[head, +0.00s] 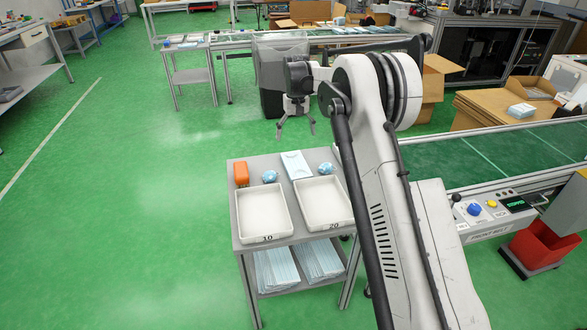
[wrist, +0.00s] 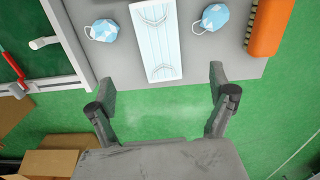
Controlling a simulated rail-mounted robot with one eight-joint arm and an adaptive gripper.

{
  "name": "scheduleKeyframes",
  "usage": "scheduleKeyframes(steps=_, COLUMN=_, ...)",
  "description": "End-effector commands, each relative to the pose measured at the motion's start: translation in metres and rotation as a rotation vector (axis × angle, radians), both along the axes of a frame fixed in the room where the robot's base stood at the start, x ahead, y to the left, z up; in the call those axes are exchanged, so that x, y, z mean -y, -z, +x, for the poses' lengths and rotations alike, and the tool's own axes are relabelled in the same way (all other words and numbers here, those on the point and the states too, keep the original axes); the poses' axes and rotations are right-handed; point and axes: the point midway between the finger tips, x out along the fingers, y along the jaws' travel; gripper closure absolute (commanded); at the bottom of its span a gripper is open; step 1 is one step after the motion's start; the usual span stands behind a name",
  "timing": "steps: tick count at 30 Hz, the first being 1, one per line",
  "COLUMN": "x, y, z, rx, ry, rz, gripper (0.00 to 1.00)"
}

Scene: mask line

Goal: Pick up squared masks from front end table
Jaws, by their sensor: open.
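A flat light-blue squared mask (head: 295,164) lies on the grey end table (head: 233,213), toward its far edge. It also shows in the wrist view (wrist: 156,44) with white ear loops. Rounded blue-and-white masks lie on either side of it, one on the left (head: 270,176) and one on the right (head: 325,168). My gripper (head: 297,131) is open and empty, above and beyond the table's far edge. In the wrist view its fingers (wrist: 162,84) are spread, with the squared mask's end just past the gap between them. It touches no mask.
An orange object (head: 241,173) lies at the table's far left corner. White trays marked 10 (head: 263,232) and 20 (head: 325,222) take up its near part. Blue-white stacks lie on the lower shelf. A conveyor (head: 470,160) runs on the right; green floor is open on the left.

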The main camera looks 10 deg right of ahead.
Motion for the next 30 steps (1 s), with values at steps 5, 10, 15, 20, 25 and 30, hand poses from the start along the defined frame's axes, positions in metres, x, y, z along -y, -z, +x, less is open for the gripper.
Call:
scheduleKeyframes(steps=5, x=0.000, y=0.022, z=0.001, rx=-0.002, ry=0.000, rz=0.000, gripper=0.11)
scheduleKeyframes(steps=10, x=0.000, y=0.055, z=0.001, rx=-0.001, ry=0.000, rz=0.000, gripper=0.11)
scheduleKeyframes(steps=15, x=0.000, y=0.078, z=0.001, rx=-0.001, ry=0.000, rz=0.000, gripper=0.11)
scheduleKeyframes(steps=20, x=0.000, y=0.087, z=0.001, rx=-0.001, ry=0.000, rz=0.000, gripper=0.11)
scheduleKeyframes(steps=25, x=0.001, y=0.096, z=0.001, rx=-0.001, ry=0.000, rz=0.000, gripper=0.11)
scheduleKeyframes(steps=30, x=0.002, y=0.121, z=0.004, rx=-0.001, ry=0.000, rz=0.000, gripper=0.11)
